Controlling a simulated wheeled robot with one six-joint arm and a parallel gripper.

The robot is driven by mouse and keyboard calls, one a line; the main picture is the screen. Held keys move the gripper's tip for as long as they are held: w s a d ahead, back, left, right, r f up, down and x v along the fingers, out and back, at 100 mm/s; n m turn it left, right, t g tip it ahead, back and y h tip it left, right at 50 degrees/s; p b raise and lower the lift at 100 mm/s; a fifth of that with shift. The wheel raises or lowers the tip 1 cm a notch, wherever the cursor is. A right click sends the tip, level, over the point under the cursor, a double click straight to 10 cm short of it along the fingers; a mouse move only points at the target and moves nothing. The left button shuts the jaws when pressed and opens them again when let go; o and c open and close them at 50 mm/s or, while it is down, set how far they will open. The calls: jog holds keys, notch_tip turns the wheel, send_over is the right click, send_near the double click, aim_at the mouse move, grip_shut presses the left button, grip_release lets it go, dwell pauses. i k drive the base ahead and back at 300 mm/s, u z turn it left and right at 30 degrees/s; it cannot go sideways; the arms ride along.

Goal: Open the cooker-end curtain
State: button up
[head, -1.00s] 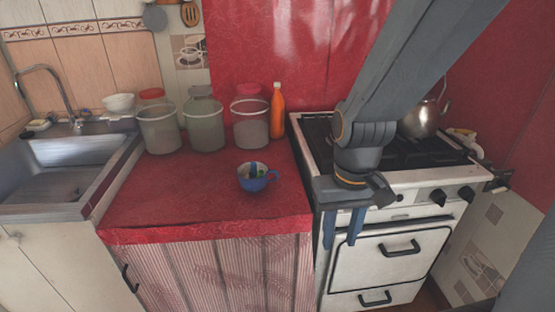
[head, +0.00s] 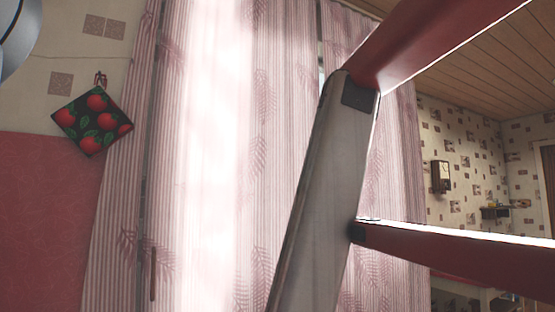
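A tall pink-and-white striped curtain (head: 205,150) with a leaf pattern hangs across the middle of the head view, brightly lit from behind. A narrow strip of the same cloth (head: 118,215) hangs at its left, with a thin dark gap between them. A slim dark vertical handle (head: 153,272) shows near the lower left edge of the wide part. More curtain (head: 385,160) hangs to the right, partly hidden. The cooker is not in view, so I cannot tell which part is the cooker end. My gripper is not in view.
A red-and-white frame (head: 325,190), perhaps furniture, stands close in front and hides part of the curtain. An apple-patterned potholder (head: 94,121) hangs on the left wall. Patterned wallpaper (head: 470,160) and a small wall box (head: 440,176) show at the right.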

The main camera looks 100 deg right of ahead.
aim_at(236, 98)
jog(key=z, duration=3.4)
